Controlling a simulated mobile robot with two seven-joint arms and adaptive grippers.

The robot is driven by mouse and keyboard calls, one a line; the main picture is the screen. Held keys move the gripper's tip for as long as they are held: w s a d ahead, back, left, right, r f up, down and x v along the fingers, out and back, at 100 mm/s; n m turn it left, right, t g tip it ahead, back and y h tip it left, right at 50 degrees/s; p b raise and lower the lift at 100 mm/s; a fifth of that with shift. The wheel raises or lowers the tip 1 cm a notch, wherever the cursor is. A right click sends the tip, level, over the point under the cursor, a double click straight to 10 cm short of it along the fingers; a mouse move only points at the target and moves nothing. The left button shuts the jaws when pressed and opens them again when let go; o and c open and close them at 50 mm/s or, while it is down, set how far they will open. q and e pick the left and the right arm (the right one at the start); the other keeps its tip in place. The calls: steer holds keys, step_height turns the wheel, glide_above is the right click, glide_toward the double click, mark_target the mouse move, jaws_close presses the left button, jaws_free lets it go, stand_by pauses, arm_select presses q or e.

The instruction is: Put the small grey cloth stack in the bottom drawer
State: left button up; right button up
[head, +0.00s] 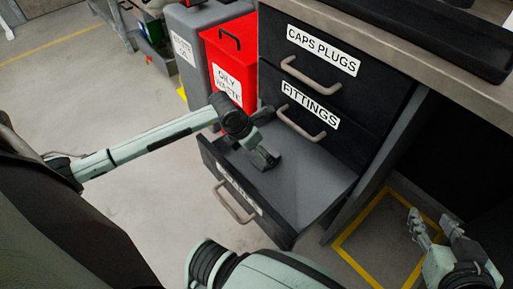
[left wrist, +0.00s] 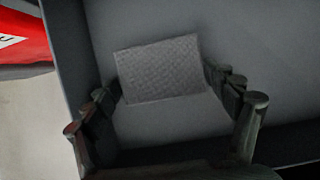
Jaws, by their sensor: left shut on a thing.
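The bottom drawer (head: 315,180) is pulled open under the two closed drawers, and its grey floor shows bare. My left gripper (head: 265,160) reaches over the open drawer from the left. In the left wrist view, the small grey cloth stack (left wrist: 160,69) lies between the fingertips of my left gripper (left wrist: 168,95), which is shut on it, with the drawer's grey inside behind it. The head view does not show the stack clearly, nor whether it touches the drawer floor. My right gripper (head: 432,222) is open and empty at the lower right.
The closed drawers are labelled CAPS PLUGS (head: 323,50) and FITTINGS (head: 309,105). A red oily waste bin (head: 229,65) and a grey bin (head: 185,45) stand left of the cabinet. A worktop (head: 400,40) overhangs it. Yellow tape (head: 350,255) marks the floor at right.

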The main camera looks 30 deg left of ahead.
arm_select(q)
steer(key=o, duration=1)
steer(key=shift+o, duration=0.2)
arm_select(e)
steer(key=shift+w+a+r, duration=0.1)
steer(key=shift+a+r, duration=0.05)
steer(key=shift+r, duration=0.1)
arm_select(q)
steer(key=shift+r, duration=0.25)
steer(key=p+v, duration=0.1)
steer(key=v, duration=1)
steer(key=shift+r, duration=0.25)
arm_select(e)
steer(key=s+d+f+g+h, duration=0.1)
steer(key=s+d+f+g, duration=0.2)
steer(key=s+d+f, duration=0.2)
steer(key=shift+d+m+h, duration=0.2)
steer(key=shift+m+h, duration=0.1)
steer(key=shift+h, duration=0.1)
arm_select(q)
steer(key=shift+s+a, duration=0.1)
steer(key=shift+s, duration=0.05)
arm_select(e)
steer(key=shift+o, duration=0.3)
